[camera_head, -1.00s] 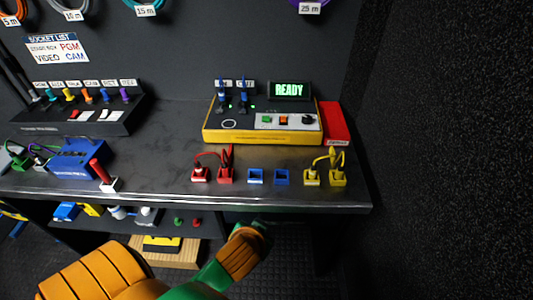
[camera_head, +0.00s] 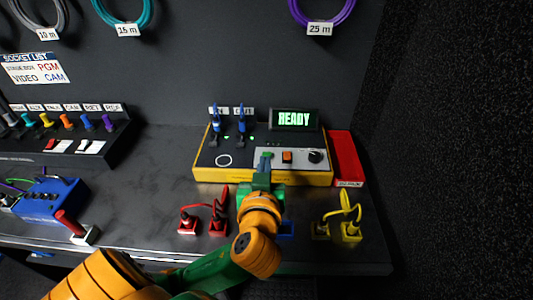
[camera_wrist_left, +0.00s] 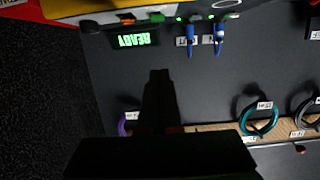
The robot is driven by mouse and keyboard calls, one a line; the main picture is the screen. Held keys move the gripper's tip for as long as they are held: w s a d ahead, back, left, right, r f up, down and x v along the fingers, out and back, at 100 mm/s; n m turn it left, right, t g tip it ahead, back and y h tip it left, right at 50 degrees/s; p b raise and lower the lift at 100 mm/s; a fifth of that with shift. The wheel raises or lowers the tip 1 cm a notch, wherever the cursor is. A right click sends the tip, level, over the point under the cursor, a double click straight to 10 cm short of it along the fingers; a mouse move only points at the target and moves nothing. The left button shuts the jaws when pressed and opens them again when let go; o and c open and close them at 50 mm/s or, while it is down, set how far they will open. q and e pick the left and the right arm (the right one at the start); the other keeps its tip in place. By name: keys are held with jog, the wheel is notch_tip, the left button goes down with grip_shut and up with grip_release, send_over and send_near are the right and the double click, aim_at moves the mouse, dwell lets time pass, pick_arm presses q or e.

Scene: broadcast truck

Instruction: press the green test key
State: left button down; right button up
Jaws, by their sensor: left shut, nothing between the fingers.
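The yellow-edged tester box (camera_head: 205,172) stands on the bench, with a lit READY display (camera_head: 294,119) behind its panel. An orange key (camera_head: 287,157) and a dark knob (camera_head: 315,156) show on its pale panel. My left gripper (camera_head: 265,160) is shut and empty, its tip over the panel left of the orange key. It covers the green key's place in the head view. In the left wrist view, a small green key (camera_wrist_left: 155,17) seems to show at the top, beyond the dark fingers (camera_wrist_left: 160,76). Contact cannot be told. My right gripper is out of view.
Blue plugs (camera_head: 241,122) stand upright at the box's back left. A red box (camera_head: 345,157) sits against its right side. Red plugs (camera_head: 218,226) and yellow plugs (camera_head: 350,230) stand along the bench front, either side of my arm. A blue box (camera_head: 50,200) is at left.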

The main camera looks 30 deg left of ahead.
pick_arm(q)
send_over(266, 152)
jog(key=s+d, duration=0.3)
jog(key=s, duration=0.1)
jog(key=shift+w+a+f+p, duration=0.1)
jog(key=shift+a+f+p, duration=0.05)
jog(key=shift+f, duration=0.4)
jog(key=shift+w+a+f+p, duration=0.1)
jog(key=shift+f+p, duration=0.05)
jog(key=shift+f, duration=0.35)
jog(key=f, duration=0.2)
jog(key=w+f, duration=0.1)
jog(key=shift+a+f, duration=0.3)
jog(key=shift+s+f, duration=0.1)
jog(key=shift+f, duration=0.4)
